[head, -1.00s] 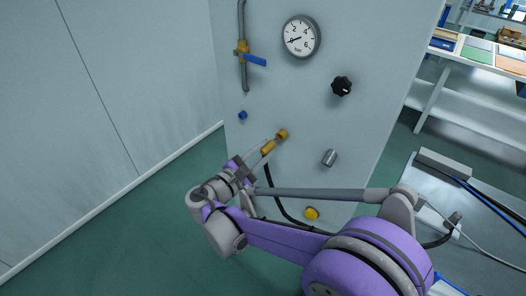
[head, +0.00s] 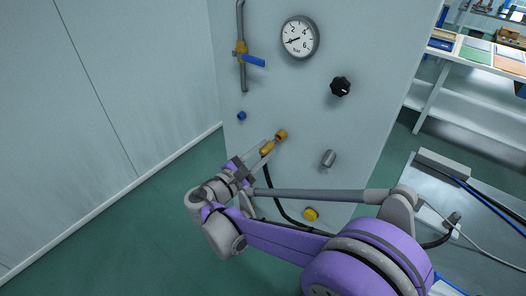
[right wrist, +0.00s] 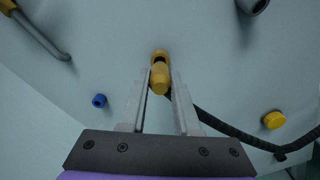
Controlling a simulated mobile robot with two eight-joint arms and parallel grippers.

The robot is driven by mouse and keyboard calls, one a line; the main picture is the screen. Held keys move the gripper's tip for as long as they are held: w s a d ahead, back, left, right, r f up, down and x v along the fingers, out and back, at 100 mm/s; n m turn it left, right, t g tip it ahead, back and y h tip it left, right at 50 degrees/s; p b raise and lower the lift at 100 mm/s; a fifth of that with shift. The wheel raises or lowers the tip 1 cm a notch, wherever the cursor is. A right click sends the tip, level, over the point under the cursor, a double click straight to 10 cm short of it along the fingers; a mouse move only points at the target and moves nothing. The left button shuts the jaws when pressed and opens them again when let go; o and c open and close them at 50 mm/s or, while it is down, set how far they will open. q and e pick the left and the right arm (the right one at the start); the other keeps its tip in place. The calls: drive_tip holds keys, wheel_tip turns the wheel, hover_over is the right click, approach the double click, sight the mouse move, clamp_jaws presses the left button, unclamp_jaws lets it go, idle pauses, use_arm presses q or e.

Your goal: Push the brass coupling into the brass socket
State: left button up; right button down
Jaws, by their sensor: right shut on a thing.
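The brass socket (head: 281,135) sticks out of the grey panel in the head view. It also shows near the top middle of the right wrist view (right wrist: 160,56). The brass coupling (head: 267,149) is lined up in front of it, a little lower and to the left in the head view. My right gripper (head: 262,152) is shut on the coupling, which shows between the two fingertips in the right wrist view (right wrist: 160,80). The coupling's front end lies close to the socket; I cannot tell how deep it sits. My left gripper is not in view.
A black hose (right wrist: 225,128) hangs from the coupling's area. The panel (head: 300,180) carries a gauge (head: 300,37), a blue-handled valve (head: 251,59), a black knob (head: 341,87), a grey stub (head: 328,158), a yellow button (head: 311,214) and a blue plug (head: 242,116). A metal bench stands at right.

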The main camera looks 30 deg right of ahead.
sight(270, 146)
drive_tip(key=shift+x, duration=1.65)
drive_tip(key=c, duration=0.6)
unclamp_jaws()
drive_tip(key=shift+o, duration=0.2)
drive_tip(key=shift+a, duration=0.15)
drive_tip(key=v, duration=1)
drive_tip(key=s+d+f+m+g+y+p, duration=0.35)
drive_tip(key=s+f+m+y, duration=0.3)
drive_tip(key=s+y, duration=0.4)
drive_tip(key=s+a+f+m+t+y+p, duration=0.1)
drive_tip(key=s+a+f+m+t+y, duration=0.1)
drive_tip(key=s+a+m+y, duration=0.4)
drive_tip(key=shift+s+a+f+m+p, duration=0.35)
drive_tip(key=shift+s+a+m, duration=0.25)
drive_tip(key=shift+s+m, duration=0.4)
